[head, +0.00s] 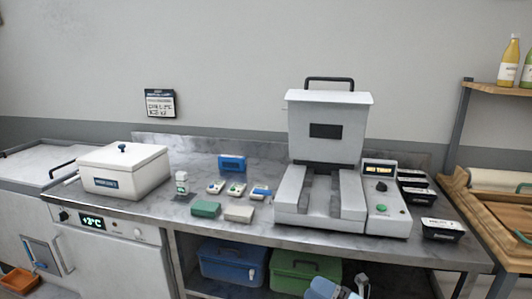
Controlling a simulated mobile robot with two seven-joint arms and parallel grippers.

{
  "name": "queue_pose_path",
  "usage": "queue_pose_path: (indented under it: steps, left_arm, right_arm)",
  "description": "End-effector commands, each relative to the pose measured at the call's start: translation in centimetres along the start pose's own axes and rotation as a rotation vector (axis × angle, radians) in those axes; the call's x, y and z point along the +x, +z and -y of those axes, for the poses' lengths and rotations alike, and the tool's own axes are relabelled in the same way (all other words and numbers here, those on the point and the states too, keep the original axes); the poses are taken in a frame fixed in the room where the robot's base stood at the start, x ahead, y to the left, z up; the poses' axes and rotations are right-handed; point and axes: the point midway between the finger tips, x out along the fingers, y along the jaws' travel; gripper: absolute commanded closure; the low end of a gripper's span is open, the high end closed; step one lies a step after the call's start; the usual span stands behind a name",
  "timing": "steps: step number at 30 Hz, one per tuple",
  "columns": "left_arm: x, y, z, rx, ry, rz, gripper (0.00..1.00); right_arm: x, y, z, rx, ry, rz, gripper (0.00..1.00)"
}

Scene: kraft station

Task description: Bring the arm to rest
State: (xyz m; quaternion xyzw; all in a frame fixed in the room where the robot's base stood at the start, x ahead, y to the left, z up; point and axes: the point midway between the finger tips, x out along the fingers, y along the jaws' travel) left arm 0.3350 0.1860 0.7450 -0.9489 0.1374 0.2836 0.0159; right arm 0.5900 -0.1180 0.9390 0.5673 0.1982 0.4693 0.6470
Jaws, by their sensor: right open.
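My right gripper (337,290) shows at the bottom edge, a blue and light grey shape in front of the green bin on the lower shelf. It is open, with nothing seen between its fingers, and is partly cut off by the frame. It is below the counter top and apart from the things on it. My left gripper is not in view.
A metal counter (262,232) holds a white lidded box (125,170), small packs and a large grey machine (327,130). Black containers (441,229) stand at its right end. Blue (232,262) and green (292,272) bins sit below. Wooden shelving stands at right.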

Motion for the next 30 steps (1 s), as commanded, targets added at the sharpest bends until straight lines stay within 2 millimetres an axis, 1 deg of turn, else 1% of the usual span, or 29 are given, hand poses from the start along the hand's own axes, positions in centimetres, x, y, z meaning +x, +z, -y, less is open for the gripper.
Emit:
queue_pose_path:
  steps: [1,5,6,8,9,12,16,21,25,26,30]
  left_arm:
    - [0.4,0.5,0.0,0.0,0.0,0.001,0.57]
    - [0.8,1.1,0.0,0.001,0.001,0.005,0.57]
    - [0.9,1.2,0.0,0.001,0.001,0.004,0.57]
    - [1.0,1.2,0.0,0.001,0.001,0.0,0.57]
    - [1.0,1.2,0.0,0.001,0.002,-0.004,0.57]
    - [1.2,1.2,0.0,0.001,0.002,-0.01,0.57]
    - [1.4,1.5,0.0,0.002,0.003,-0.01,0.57]
    - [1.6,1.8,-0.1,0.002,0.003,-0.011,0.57]
    - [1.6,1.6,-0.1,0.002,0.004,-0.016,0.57]
    - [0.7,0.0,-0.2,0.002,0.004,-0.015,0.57]
    - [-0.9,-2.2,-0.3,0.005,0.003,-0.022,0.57]
  right_arm:
    - [-1.3,-1.9,1.3,0.147,-0.007,0.098,0.33]
    - [-4.8,-5.0,3.7,0.522,-0.036,0.354,0.33]
    - [-6.2,-6.2,4.5,0.638,-0.048,0.433,0.33]
    - [-8.3,-7.9,5.7,0.812,-0.066,0.551,0.33]
    - [-9.9,-9.0,6.4,0.923,-0.078,0.628,0.33]
    - [-13.4,-12.0,7.9,1.168,-0.106,0.798,0.33]
    - [-17.2,-15.5,9.2,1.412,-0.137,0.976,0.33]
    - [-21.3,-19.9,9.9,1.662,-0.173,1.167,0.33]
    - [-24.0,-23.0,9.8,1.827,-0.195,1.3,0.33]
    - [-23.3,-22.1,8.3,1.812,-0.193,1.288,0.33]
    - [-22.8,-21.4,6.3,1.8,-0.197,1.287,0.33]
